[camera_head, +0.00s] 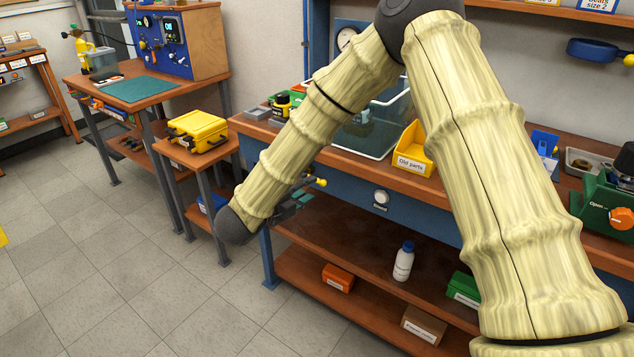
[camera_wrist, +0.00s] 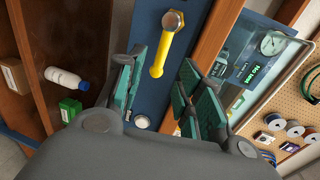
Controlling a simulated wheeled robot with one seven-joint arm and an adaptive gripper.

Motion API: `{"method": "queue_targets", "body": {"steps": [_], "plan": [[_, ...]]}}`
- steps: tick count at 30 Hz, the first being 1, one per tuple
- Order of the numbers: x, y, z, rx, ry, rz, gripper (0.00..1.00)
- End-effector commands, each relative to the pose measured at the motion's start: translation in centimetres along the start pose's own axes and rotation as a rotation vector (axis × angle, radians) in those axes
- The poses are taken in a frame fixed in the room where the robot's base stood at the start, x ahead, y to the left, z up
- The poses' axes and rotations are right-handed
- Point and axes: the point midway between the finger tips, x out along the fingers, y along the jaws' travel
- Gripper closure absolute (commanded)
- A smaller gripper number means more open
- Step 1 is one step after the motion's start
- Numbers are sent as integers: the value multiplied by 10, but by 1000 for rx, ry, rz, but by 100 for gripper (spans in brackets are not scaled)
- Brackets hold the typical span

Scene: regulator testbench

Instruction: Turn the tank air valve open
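A yellow lever handle (camera_wrist: 164,52) with a round metal hub at its upper end stands out from the blue bench front (camera_wrist: 124,30) in the wrist view; I take it for the tank air valve. My gripper (camera_wrist: 162,66) is open, with its green-padded fingers on either side of the lever. Gaps show between lever and pads, and nothing is held. In the head view a yellow tip (camera_head: 320,182) shows at the bench front beside my gripper (camera_head: 298,199), which my arm partly hides. The valve body is hidden there.
A round white dial (camera_head: 381,197) sits on the bench front, right of the yellow tip. A yellow case (camera_head: 197,131) rests on a side table.

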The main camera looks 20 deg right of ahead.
Motion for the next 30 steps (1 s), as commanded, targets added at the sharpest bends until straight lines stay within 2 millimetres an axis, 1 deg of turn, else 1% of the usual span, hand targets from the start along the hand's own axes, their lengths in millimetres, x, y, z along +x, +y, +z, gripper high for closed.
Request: {"method": "queue_targets", "body": {"steps": [1,6,12,18,26,29,30], "plan": [[9,0,0,1,2,-1,64],[36,0,0,0,2,0,64],[59,0,0,0,0,-1,64],[68,0,0,-1,-1,0,64],[68,0,0,-2,-2,0,64],[68,0,0,-2,-2,0,80],[68,0,0,-2,-2,0,87]]}}
